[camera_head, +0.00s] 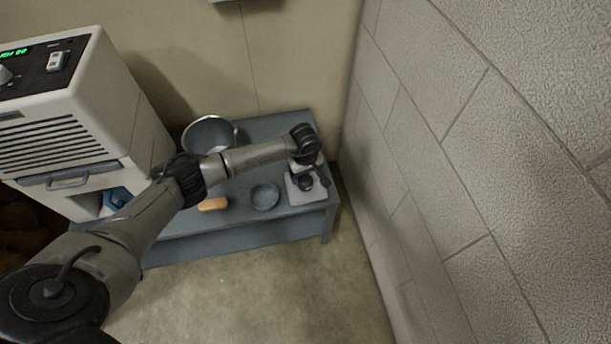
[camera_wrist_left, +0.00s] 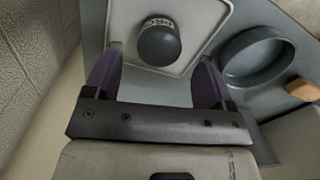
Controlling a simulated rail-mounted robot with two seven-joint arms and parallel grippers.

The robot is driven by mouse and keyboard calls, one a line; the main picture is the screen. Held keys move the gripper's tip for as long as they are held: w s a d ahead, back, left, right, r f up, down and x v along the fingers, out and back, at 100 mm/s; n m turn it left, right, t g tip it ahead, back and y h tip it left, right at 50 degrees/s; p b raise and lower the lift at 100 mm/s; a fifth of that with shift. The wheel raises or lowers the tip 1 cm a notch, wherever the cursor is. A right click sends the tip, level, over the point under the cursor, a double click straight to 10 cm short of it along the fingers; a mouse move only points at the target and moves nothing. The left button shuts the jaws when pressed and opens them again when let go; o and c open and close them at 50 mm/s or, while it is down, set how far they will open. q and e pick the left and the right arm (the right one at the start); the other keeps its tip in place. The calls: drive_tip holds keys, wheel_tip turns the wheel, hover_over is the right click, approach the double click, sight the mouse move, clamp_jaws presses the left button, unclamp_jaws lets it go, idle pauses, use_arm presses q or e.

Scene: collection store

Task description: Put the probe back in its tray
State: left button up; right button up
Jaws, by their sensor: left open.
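My left gripper (camera_head: 318,180) is above the right end of the grey-blue bench. In the left wrist view the left gripper (camera_wrist_left: 160,58) is open, its two dark purple fingers spread wide. A dark rounded object with a small label (camera_wrist_left: 158,42) shows between and beyond the fingertips, with nothing visibly clamped. It appears over a pale square tray or plate (camera_wrist_left: 196,14), which also shows in the head view (camera_head: 309,197). I cannot tell for sure whether the dark object is the probe, or whether the fingers touch it. My right gripper is not in view.
A round blue-grey dish (camera_head: 265,196) and a tan block (camera_head: 213,204) lie left of the pale tray on the bench (camera_head: 230,234). A metal bowl (camera_head: 209,134) stands behind my arm. A white cabinet (camera_head: 75,110) is at left; a block wall (camera_head: 480,150) closes the right side.

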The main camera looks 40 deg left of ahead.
sight(305, 179)
use_arm(q)
wheel_tip(305, 179, up, 7)
drive_tip(key=p, duration=0.2)
drive_tip(key=shift+p, duration=0.3)
